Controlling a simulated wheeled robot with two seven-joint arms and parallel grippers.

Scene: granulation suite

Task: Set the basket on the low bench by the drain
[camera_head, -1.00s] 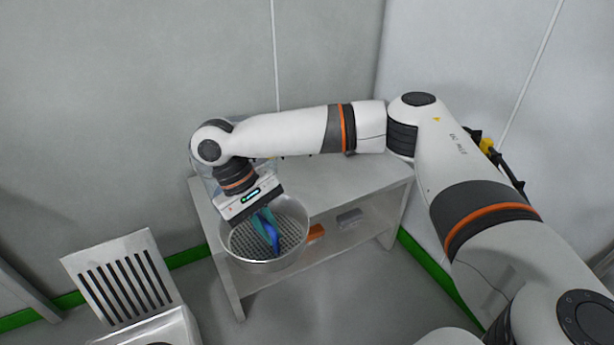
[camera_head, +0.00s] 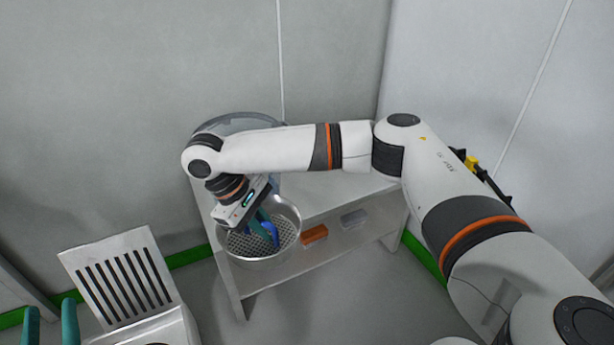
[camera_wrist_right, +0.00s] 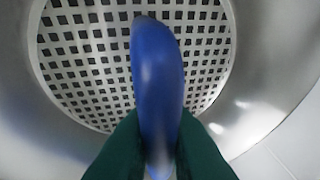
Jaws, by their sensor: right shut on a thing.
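The basket (camera_head: 284,254) is a round metal bowl with a perforated bottom and a blue handle (camera_wrist_right: 157,75). My right gripper (camera_head: 265,225) is shut on the handle, its green fingers on both sides of it in the right wrist view (camera_wrist_right: 158,150). The low bench (camera_head: 325,195) is pale grey with a lower shelf. The basket overlaps the bench's front left part in the head view; I cannot tell whether it touches the top. My left gripper (camera_head: 50,325) shows only two teal fingers, apart and empty, at the lower left. I cannot identify a drain for certain.
A slotted metal panel (camera_head: 118,275) stands left of the bench. A clear grey rounded vessel (camera_head: 240,121) is partly hidden behind my right arm. An orange block (camera_head: 314,234) and a grey block (camera_head: 354,218) lie on the lower shelf. The bench top's right part is clear.

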